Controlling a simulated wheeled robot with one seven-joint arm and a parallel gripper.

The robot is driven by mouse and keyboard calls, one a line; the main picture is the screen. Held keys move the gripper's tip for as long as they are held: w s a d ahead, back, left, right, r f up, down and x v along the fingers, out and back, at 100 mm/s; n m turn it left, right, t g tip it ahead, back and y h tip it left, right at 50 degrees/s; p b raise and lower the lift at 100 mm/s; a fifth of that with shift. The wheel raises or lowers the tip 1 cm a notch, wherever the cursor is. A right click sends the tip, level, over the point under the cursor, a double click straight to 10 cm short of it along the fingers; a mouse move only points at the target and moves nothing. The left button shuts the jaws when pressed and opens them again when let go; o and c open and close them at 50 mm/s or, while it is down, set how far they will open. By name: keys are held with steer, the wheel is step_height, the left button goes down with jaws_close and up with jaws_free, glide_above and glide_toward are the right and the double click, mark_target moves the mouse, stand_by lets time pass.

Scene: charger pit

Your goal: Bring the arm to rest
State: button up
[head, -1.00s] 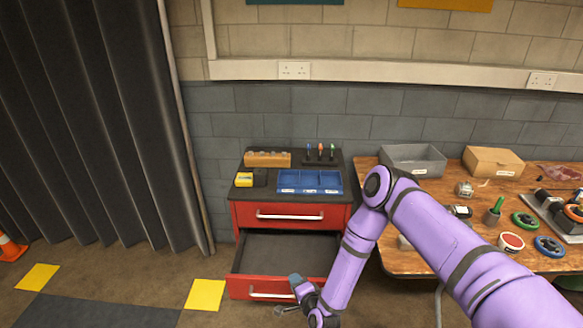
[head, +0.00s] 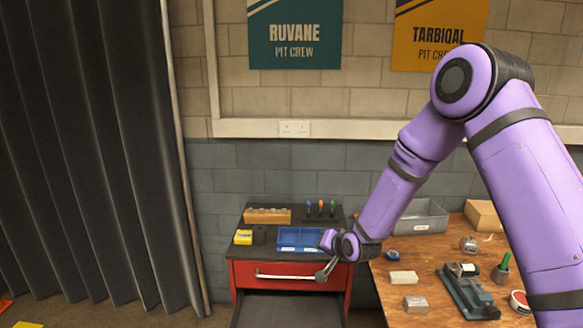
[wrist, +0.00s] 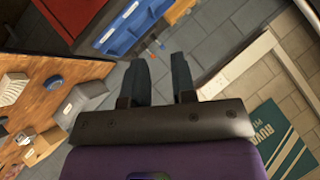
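My purple arm reaches in from the right of the head view and bends down to my gripper (head: 325,271). The gripper is in front of the upper right part of the red tool cabinet (head: 240,280), by the right end of the upper drawer's handle (head: 285,277). I cannot tell from the head view if it touches the handle. In the wrist view the two dark fingers (wrist: 161,62) stand apart with nothing between them, so the gripper is open and empty.
The lower drawer (head: 280,312) is pulled out and looks empty. The cabinet top carries a blue tray (head: 298,236), a wooden block (head: 267,216) and a yellow item (head: 243,237). A wooden workbench (head: 390,308) with a grey bin (head: 422,217) and several parts stands at right.

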steer(key=s+d+r+n+g+h, duration=0.1)
steer(key=s+d+r, duration=0.35)
steer(key=r, duration=0.35)
steer(key=s+d+r+n+h, duration=0.1)
steer(key=s+d+r+h, duration=0.1)
steer(key=s+d+r, duration=0.45)
steer(key=s+d+r+g+h, duration=0.1)
steer(key=s+d+r, duration=0.15)
steer(key=r, duration=0.75)
steer(key=s+d+r+g, duration=0.1)
steer(key=s+d+r, duration=0.2)
steer(key=s, duration=1.1)
steer(key=s+d+r+n+g+h, duration=0.1)
steer(key=s+d+r, duration=0.3)
steer(key=s, duration=0.9)
steer(key=shift+s+r+g, duration=0.3)
steer(key=shift+s+r, duration=0.1)
steer(key=shift+r, duration=0.05)
